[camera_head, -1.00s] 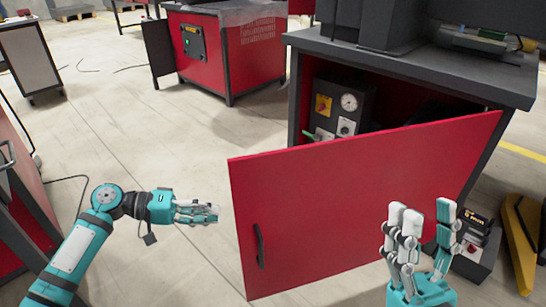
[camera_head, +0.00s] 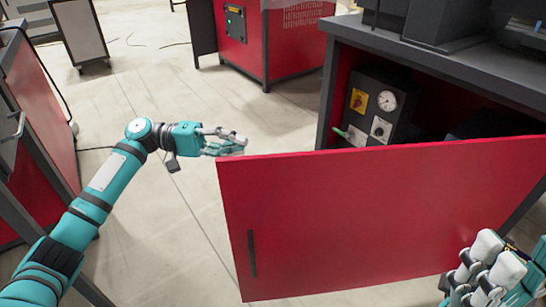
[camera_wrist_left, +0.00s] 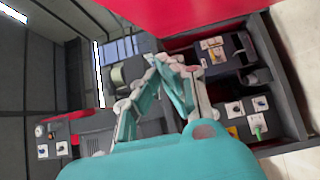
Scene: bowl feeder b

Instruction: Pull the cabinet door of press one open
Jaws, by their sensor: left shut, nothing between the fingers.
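The red cabinet door (camera_head: 370,215) of the press stands swung open toward me, with a dark vertical handle (camera_head: 251,253) low near its free left edge. My left gripper (camera_head: 243,146) is shut and empty beside the door's upper left corner in the head view. I cannot tell whether it touches the door. Its fingers (camera_wrist_left: 165,75) also show in the left wrist view, pointing toward the cabinet interior. My right gripper (camera_head: 488,268) is in front of the door's lower right part, partly cut off by the frame edge; its opening is unclear.
Inside the cabinet is a control box (camera_head: 378,108) with a gauge and knobs. A dark worktop (camera_head: 440,65) covers the cabinet. Another red machine (camera_head: 268,40) stands behind, and a red cabinet (camera_head: 40,110) stands at the left. The floor (camera_head: 180,215) between is clear.

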